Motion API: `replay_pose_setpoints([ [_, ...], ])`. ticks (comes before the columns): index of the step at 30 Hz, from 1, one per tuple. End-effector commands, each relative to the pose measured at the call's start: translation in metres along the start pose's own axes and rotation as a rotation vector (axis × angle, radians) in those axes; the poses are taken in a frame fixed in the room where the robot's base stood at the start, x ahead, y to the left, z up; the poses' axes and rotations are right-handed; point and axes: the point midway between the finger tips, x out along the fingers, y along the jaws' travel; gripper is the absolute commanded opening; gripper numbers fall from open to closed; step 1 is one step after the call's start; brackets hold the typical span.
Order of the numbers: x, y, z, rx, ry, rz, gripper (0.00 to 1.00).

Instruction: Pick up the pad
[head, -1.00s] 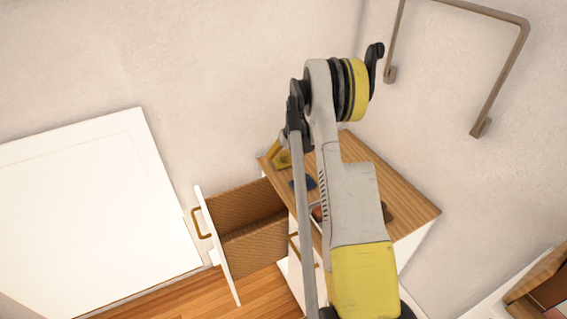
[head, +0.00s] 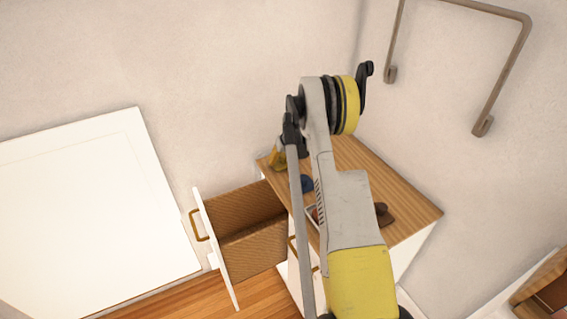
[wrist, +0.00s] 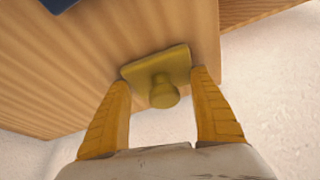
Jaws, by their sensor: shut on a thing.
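A mustard-yellow flat piece with a round knob (wrist: 160,85), which I take to be the pad, sits between the fingertips in the wrist view. My gripper (wrist: 163,80) is shut on it, with one orange-yellow finger at each side of its plate. In the head view my gripper (head: 279,160) is at the far left corner of the wooden cabinet top (head: 400,205), partly behind my arm. I cannot tell whether the pad touches the top or is held above it.
A blue thing (head: 307,184) lies on the cabinet top close to my gripper, and a brown thing (head: 383,214) lies further right, partly behind my arm. An open drawer (head: 245,230) sticks out to the left. Walls stand behind the cabinet.

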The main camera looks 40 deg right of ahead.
Motion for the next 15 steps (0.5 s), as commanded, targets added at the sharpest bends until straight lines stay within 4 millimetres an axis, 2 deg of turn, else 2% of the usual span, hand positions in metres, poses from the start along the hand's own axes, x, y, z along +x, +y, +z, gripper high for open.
replay_pose_setpoints([
  [5,-0.001,-0.001,0.000,-0.001,-0.001,-0.001,0.45],
  [7,-0.004,-0.001,-0.001,-0.001,-0.001,-0.001,0.37],
  [8,-0.006,-0.001,-0.002,-0.001,-0.001,-0.001,0.18],
  [9,-0.010,-0.001,-0.004,-0.001,-0.001,-0.001,0.12],
  [10,-0.013,-0.001,-0.005,-0.001,-0.001,-0.001,0.00],
  [15,-0.041,-0.003,-0.017,-0.001,-0.001,-0.001,0.00],
])
